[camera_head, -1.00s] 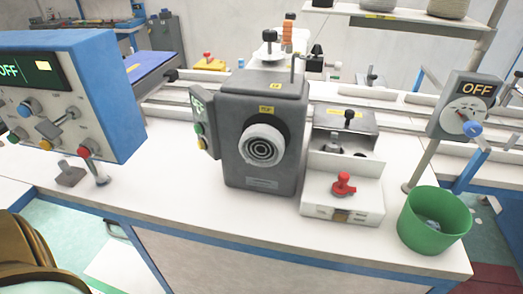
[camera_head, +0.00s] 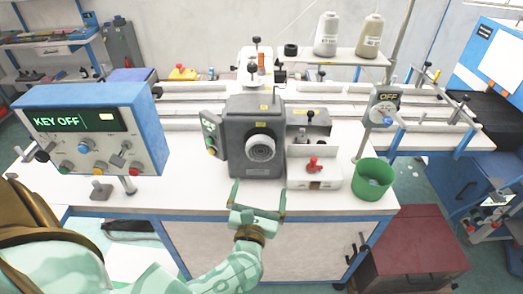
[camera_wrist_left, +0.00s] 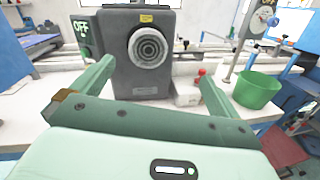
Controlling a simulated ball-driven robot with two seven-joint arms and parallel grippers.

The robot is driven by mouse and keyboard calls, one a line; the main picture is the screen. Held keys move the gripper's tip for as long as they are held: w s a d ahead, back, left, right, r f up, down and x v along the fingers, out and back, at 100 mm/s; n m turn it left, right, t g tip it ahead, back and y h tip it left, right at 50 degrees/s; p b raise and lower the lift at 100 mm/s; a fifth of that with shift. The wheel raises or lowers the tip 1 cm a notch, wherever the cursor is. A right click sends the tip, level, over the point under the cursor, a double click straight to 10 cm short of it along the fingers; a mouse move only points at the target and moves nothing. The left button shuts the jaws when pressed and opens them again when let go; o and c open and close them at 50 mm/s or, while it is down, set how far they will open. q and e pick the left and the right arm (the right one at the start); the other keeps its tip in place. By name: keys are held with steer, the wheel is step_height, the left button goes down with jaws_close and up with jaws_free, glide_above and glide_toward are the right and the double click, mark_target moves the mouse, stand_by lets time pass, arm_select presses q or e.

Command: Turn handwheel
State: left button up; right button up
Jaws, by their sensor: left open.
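The handwheel (camera_head: 261,148) is a light grey ribbed disc on the front of a dark grey machine head (camera_head: 238,165). It also shows in the left wrist view (camera_wrist_left: 149,47), straight ahead and a little above the fingers. My left gripper (camera_head: 258,197) is open and empty, in front of and below the handwheel, near the table's front edge. Its two fingers show wide apart in the left wrist view (camera_wrist_left: 150,85), with the machine head beyond them. It looks apart from the handwheel. My right gripper is not in view.
A blue control box (camera_head: 88,130) reading KEY OFF stands at the left. A white unit with a red knob (camera_head: 314,164) sits right of the machine head. The white tabletop (camera_head: 190,185) front is mostly clear.

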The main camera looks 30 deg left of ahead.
arm_select(q)
steer(key=a+n+y, duration=0.1)
steer(key=n, duration=0.2)
steer(key=n+g, duration=0.1)
glide_toward(260, 152)
steer(key=p+x, duration=0.1)
steer(key=x, duration=0.3)
steer(key=shift+w+a+r, duration=0.15)
steer(key=shift+w+a, duration=0.1)
steer(key=shift+w, duration=0.1)
steer(key=x, duration=0.4)
steer(key=shift+w+a, duration=0.15)
steer(key=shift+w, duration=0.15)
steer(key=shift+w+a, duration=0.3)
steer(key=shift+w, duration=0.35)
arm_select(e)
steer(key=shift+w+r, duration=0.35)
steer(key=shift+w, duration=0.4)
arm_select(q)
steer(key=c, duration=0.9)
